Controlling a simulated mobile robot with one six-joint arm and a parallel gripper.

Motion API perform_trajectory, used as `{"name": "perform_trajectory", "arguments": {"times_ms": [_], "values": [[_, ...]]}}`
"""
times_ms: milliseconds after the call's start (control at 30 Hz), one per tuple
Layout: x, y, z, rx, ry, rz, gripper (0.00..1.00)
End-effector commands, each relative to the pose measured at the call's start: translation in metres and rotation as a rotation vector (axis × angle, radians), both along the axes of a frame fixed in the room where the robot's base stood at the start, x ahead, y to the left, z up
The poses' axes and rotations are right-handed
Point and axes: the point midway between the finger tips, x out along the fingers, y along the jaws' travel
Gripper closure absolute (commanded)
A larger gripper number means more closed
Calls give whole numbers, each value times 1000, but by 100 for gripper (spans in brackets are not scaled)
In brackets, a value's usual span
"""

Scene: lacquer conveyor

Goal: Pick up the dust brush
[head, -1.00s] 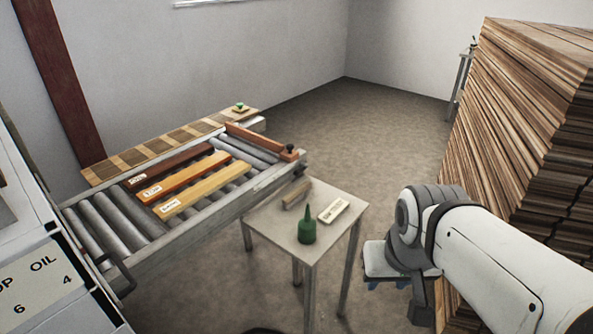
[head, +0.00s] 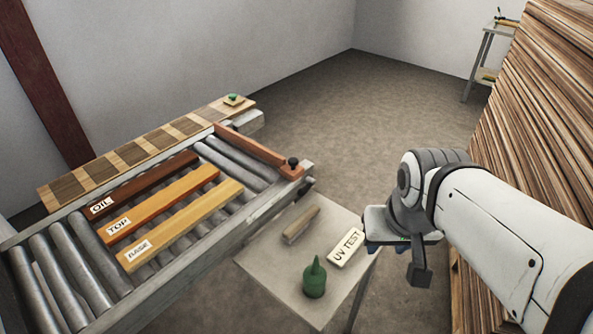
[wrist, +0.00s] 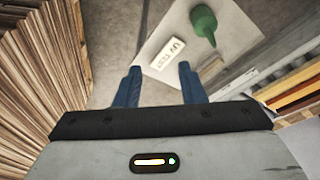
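A tan wooden bar with a paler underside, which looks like the dust brush (head: 301,225), lies on the small grey table (head: 262,262). Its bristles cannot be made out. A tan piece, probably the same brush (wrist: 211,68), shows past the right finger in the wrist view. My gripper (wrist: 160,67) has its two blue fingers spread apart with nothing held between them. In the head view my gripper (head: 398,246) is to the right of the small table, apart from the brush, its fingers mostly hidden under the wrist.
A green bottle (head: 314,280) and a white UV TEST block (head: 345,248) share the tabletop. A roller conveyor (head: 85,262) with OIL, TOP and BASE boards stands left. A tall wood stack (head: 535,150) rises at right. Open floor (head: 370,120) lies behind.

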Motion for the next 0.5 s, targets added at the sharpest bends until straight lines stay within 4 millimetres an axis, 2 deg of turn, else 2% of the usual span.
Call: {"name": "perform_trajectory", "arguments": {"times_ms": [200,333,400,500], "values": [[0,0,0,0,0,0,64],[3,1,1,3,4,-6,53],[12,3,1,8,13,-19,47],[33,4,1,25,35,-69,47]]}}
